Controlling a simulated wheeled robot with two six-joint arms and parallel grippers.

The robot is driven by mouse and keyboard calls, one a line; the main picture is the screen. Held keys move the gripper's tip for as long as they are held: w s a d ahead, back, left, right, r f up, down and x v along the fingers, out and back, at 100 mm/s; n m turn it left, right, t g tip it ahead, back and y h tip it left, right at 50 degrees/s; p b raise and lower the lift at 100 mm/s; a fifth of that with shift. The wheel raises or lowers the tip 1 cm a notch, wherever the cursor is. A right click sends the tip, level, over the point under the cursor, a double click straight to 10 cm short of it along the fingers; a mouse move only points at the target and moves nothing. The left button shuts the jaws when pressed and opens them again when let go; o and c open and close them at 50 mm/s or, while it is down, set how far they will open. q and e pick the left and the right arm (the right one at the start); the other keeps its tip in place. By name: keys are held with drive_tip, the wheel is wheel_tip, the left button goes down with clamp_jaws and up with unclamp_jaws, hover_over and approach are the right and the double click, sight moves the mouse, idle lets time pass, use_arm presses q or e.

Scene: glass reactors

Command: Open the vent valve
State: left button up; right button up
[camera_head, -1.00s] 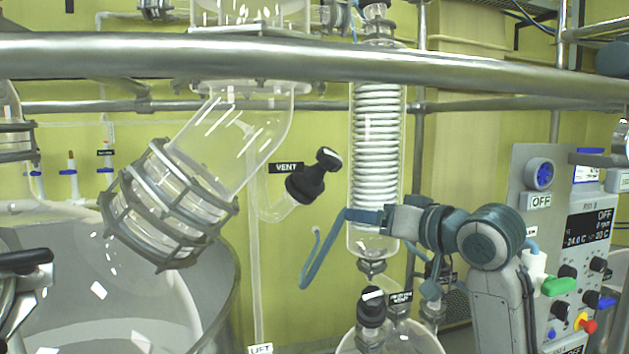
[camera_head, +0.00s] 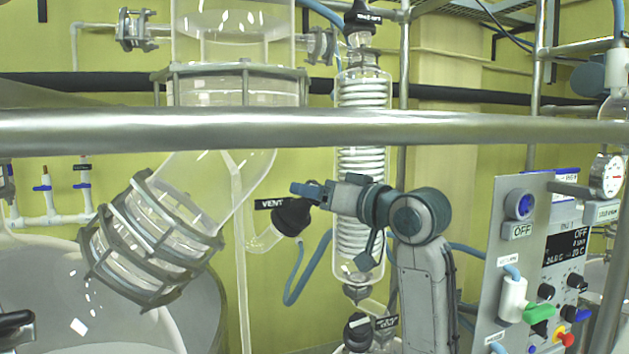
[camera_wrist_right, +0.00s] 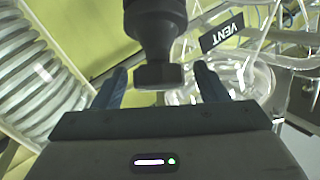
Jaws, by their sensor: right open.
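The vent valve is a black knob (camera_head: 291,217) on a short slanted glass side tube, beside a black "VENT" label (camera_head: 269,203). My right gripper (camera_head: 306,189) is just above and right of the knob in the head view. In the right wrist view the black valve knob (camera_wrist_right: 158,75) lies between the two open blue-grey fingers of my right gripper (camera_wrist_right: 160,82). Gaps show on both sides, so the fingers look clear of it. In the head view the gripper partly overlaps the knob's top. My left gripper is not in view.
A thick steel rail (camera_head: 450,127) crosses in front. The condenser coil (camera_head: 360,230) stands right behind my right arm. A large glass pipe with a flanged collar (camera_head: 150,245) is left of the valve. A control panel (camera_head: 530,240) stands at right.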

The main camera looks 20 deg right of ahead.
drive_tip(key=shift+w+a, duration=0.2)
drive_tip(key=shift+w, duration=0.3)
drive_tip(key=c, duration=1)
drive_tip(key=n+g+y+b, duration=0.1)
drive_tip(key=n+y, duration=0.1)
drive_tip(key=n+g+y+b, duration=0.1)
drive_tip(key=n+y+b, duration=0.1)
drive_tip(key=n, duration=0.1)
drive_tip(key=shift+f+n, duration=0.2)
drive_tip(key=shift+n, duration=0.1)
drive_tip(key=n+g+y+b, duration=0.1)
drive_tip(key=n, duration=0.1)
drive_tip(key=n+g+y+b, duration=0.1)
drive_tip(key=n+g+y, duration=0.1)
drive_tip(key=n, duration=0.1)
drive_tip(key=shift+r, duration=0.1)
drive_tip(key=n+g+y+b, duration=0.1)
drive_tip(key=n+g, duration=0.3)
drive_tip(key=n, duration=0.1)
drive_tip(key=shift+r+b, duration=0.15)
drive_tip(key=shift+b, duration=0.2)
drive_tip(key=shift+n+g, duration=1.6)
drive_tip(key=shift+n, duration=0.5)
